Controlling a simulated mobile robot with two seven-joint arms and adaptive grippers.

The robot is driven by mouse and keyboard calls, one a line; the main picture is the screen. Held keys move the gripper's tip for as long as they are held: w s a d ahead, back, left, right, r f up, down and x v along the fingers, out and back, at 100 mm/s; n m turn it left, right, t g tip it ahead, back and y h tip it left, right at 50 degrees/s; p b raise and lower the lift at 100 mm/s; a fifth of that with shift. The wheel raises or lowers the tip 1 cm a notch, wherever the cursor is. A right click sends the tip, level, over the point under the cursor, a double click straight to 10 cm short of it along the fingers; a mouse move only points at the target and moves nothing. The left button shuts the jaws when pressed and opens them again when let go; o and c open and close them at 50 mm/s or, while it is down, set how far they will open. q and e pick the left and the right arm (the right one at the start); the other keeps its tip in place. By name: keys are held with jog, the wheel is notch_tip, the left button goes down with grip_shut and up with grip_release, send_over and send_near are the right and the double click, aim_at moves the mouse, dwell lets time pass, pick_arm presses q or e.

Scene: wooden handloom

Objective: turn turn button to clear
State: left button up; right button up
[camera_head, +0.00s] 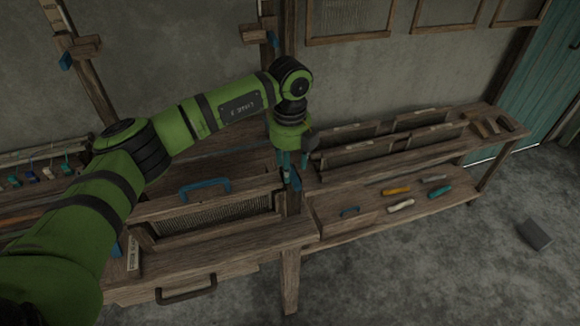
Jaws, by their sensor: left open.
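A wooden handloom fills the left and middle of the view, with a reed in a frame (220,217) under a bar with a blue handle (205,188). My left arm comes in from the left. My left gripper (292,163) points down, open, over the post (293,203) at the right end of this frame. A small blue piece (296,181) shows at the top of that post, just below the fingers; it may be the turn button. The fingers partly cover that spot, so its angle and any contact cannot be told. My right gripper is out of view.
A wooden bench (480,142) at the right holds upright frames. Its lower shelf carries an orange-handled tool (396,191), a teal one (440,192) and others. A dark block (535,234) lies on the floor. The floor at the front right is mostly clear.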

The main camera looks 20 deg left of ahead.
pick_arm(q)
notch_tip(320, 180, up, 10)
jog(key=shift+r, duration=0.2)
jog(key=shift+s+f, duration=0.1)
dwell(0.4)
